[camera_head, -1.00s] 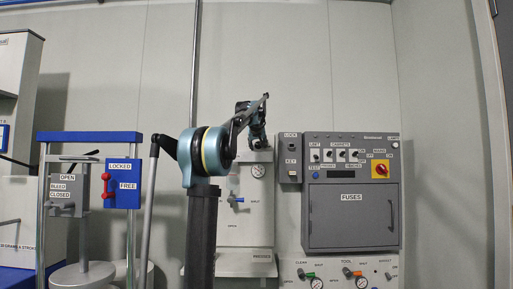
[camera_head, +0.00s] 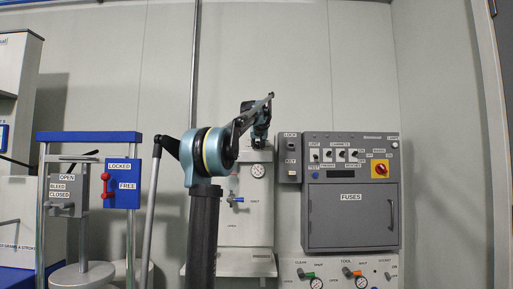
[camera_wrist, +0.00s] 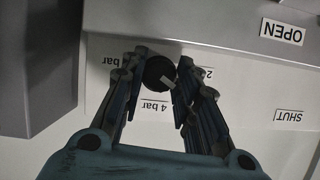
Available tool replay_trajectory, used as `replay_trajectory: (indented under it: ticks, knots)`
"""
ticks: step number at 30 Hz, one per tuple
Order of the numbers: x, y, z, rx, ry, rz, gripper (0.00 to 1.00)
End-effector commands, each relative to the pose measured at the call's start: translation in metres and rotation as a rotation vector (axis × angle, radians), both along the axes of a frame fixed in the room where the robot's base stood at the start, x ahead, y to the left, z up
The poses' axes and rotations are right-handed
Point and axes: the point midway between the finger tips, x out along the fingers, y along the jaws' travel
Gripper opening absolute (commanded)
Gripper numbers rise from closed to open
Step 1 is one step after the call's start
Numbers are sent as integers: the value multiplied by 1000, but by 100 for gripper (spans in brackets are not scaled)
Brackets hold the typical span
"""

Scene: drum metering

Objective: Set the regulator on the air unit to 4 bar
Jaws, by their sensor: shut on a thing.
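In the wrist view the regulator knob (camera_wrist: 158,70) is dark and round, with a pale pointer mark. My gripper (camera_wrist: 162,68) is shut on it, one finger on each side. The panel print is upside down here. The "4 bar" label (camera_wrist: 154,106) lies just below the knob, and a partly covered "2" label (camera_wrist: 203,73) lies to its right. The pointer slants toward the lower right, between these two. A third "bar" label (camera_wrist: 112,61) is partly hidden by the left finger. In the head view the air unit (camera_head: 245,225) stands behind my arm, with a round gauge (camera_head: 257,171).
A blue-handled valve (camera_head: 236,199) is below the gauge. The grey fuse cabinet (camera_head: 350,215) with switches stands to the right. A blue-topped frame with a lock lever (camera_head: 106,187) is at left. "OPEN" (camera_wrist: 283,32) and "SHUT" (camera_wrist: 289,116) labels show in the wrist view.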

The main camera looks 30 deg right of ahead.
Motion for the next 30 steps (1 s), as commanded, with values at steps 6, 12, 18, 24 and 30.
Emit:
replay_trajectory:
  ticks: [6,12,18,24,30]
  knots:
    - [1,2,-1,3,3,5,5]
    - [1,2,-1,1,3,4,49]
    - [0,1,0,0,2,2,49]
    - [-7,4,3,0,1,0,49]
    - [-32,19,15,-1,2,0,49]
